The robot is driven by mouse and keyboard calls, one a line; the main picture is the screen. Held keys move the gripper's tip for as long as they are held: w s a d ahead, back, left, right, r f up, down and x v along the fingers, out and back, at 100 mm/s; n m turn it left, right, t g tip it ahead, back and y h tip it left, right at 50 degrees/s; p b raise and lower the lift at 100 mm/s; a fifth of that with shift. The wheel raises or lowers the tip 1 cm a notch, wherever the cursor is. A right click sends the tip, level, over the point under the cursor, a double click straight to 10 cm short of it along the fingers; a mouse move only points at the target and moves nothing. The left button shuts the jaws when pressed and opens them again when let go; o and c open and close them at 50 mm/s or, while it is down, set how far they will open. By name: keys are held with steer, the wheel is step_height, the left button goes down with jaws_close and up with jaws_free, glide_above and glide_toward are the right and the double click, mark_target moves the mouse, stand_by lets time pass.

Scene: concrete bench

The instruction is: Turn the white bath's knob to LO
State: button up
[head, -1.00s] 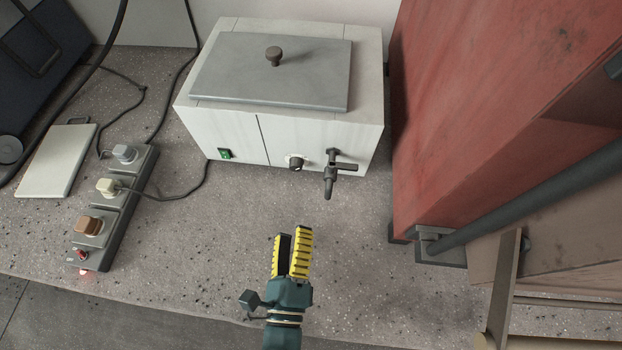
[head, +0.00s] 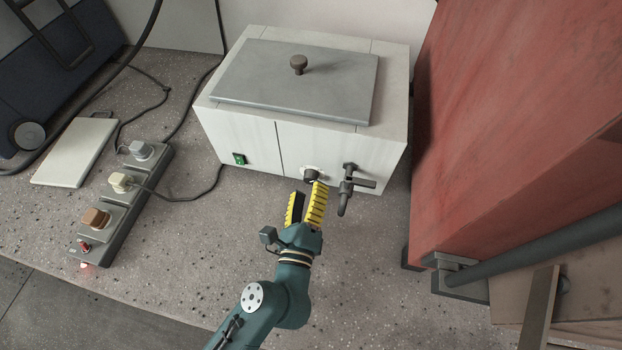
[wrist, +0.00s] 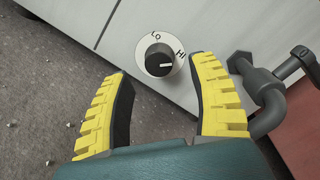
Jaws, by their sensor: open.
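The white bath (head: 245,137) stands at the back of the bench under a grey lid. Its black knob (head: 311,176) is low on the front face, partly behind my fingertips in the head view. In the wrist view the knob (wrist: 158,61) sits on a white dial, with LO at the upper left and HI at the right. The knob's white mark points right, near the HI side. My gripper (head: 306,193) has yellow ribbed fingers and is open just in front of the knob. In the wrist view the fingers (wrist: 162,82) stand apart on either side, short of the knob.
A dark tap (head: 347,190) juts from the bath close to the right of the knob. A green switch (head: 239,159) is to the left. A red box (head: 490,130) stands at the right. A power strip (head: 125,205) with plugs lies at the left.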

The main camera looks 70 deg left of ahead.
mark_target(310, 182)
steer(key=x, duration=0.3)
steer(key=shift+w+a, duration=0.1)
steer(key=shift+a, duration=0.15)
jaws_close()
